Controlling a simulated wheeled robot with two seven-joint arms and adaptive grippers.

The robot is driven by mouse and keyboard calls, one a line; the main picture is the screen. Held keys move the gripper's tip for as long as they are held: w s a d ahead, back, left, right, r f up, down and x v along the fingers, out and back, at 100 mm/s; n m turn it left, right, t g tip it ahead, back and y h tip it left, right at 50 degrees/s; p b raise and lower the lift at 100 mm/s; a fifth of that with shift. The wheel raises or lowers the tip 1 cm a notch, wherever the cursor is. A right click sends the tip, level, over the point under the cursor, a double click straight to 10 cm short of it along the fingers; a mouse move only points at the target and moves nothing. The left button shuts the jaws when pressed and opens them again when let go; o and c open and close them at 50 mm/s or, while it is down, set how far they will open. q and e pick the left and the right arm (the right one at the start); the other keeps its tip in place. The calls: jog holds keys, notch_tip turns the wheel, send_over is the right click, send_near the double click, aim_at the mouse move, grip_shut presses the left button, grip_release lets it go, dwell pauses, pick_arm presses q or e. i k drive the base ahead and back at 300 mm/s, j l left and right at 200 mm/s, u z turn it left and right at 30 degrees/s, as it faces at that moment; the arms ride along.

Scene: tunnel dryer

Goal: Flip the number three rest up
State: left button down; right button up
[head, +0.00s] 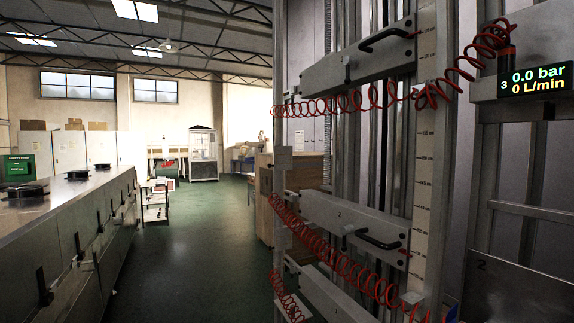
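Neither of my grippers shows in the head view. A tall metal frame with vertical rails stands at the right. An upper grey crossbar (325,74) with a black handle (385,39) spans it. A lower grey crossbar (318,212) carries another black handle (377,240). A grey plate (520,295) marked 2 shows at the lower right, cut off by the picture edge. A display (537,80) at the upper right reads 3, 0.0 bar and 0 L/min. I cannot make out a rest marked three.
Red coiled hoses (345,102) hang across the frame, and more run along the lower crossbar (335,259). A long metal cabinet (70,225) with black handles stands at the left. The green floor (190,255) between is clear. A white trolley (155,200) stands farther back.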

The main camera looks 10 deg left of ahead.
aim_at(282, 155)
jog(key=i+j+z, duration=0.3)
jog(key=j+z, duration=0.15)
jog(key=j, duration=0.2)
jog(key=i+j+z, duration=0.2)
jog(key=j, duration=0.15)
jog(key=j+z, duration=0.2)
jog(key=j, duration=0.65)
